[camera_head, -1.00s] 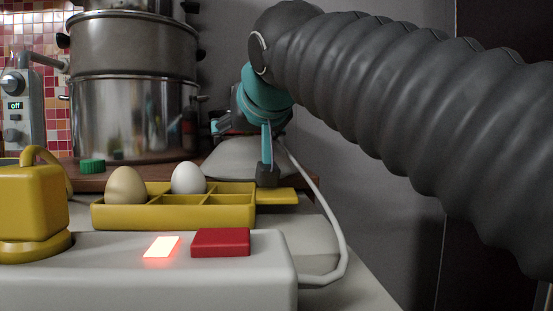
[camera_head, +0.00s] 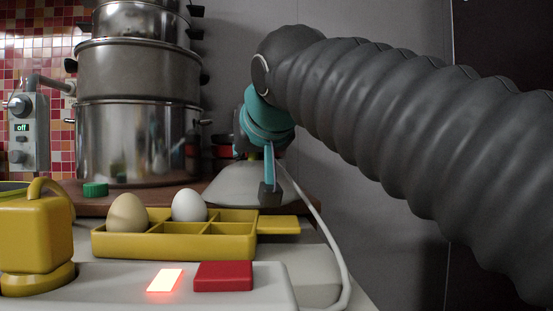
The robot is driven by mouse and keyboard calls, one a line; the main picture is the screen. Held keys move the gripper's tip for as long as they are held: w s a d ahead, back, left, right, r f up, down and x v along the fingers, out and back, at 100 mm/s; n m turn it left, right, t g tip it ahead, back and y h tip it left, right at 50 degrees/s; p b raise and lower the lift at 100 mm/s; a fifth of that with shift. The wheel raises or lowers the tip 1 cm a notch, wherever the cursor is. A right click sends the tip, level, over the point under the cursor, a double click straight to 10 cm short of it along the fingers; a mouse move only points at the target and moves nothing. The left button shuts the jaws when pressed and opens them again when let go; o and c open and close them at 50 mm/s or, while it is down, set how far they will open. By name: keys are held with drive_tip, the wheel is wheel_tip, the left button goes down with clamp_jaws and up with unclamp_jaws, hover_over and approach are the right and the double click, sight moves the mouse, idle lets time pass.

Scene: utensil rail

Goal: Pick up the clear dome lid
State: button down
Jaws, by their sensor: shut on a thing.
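The clear dome lid (camera_head: 232,184) is a pale, translucent low dome behind the yellow egg tray, at the edge of the brown board. My gripper (camera_head: 262,182) reaches over its top, coming from the upper right. It is shut on the lid, apparently at the top. One teal finger with a dark tip shows in front of the dome. The other finger and the grasped part are hidden. I cannot tell whether the lid is raised off the surface.
The yellow tray (camera_head: 160,246) with a brown egg (camera_head: 127,213) and a white egg (camera_head: 189,205) stands in front. A tall steel pot stack (camera_head: 135,140) is at back left. A green cap (camera_head: 95,189) lies near it. A white cable (camera_head: 325,225) curves at right, before a grey wall (camera_head: 330,140).

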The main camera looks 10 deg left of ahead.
wheel_tip(320, 180, up, 3)
drive_tip(key=shift+w+a+f, duration=0.1)
drive_tip(key=w+d+r, duration=0.1)
drive_tip(key=d+r, duration=0.6)
drive_tip(key=d, duration=0.4)
drive_tip(key=shift+d+r, duration=0.3)
drive_tip(key=shift+d, duration=0.05)
drive_tip(key=c, duration=1.7)
unclamp_jaws()
drive_tip(key=shift+c, duration=0.2)
clamp_jaws()
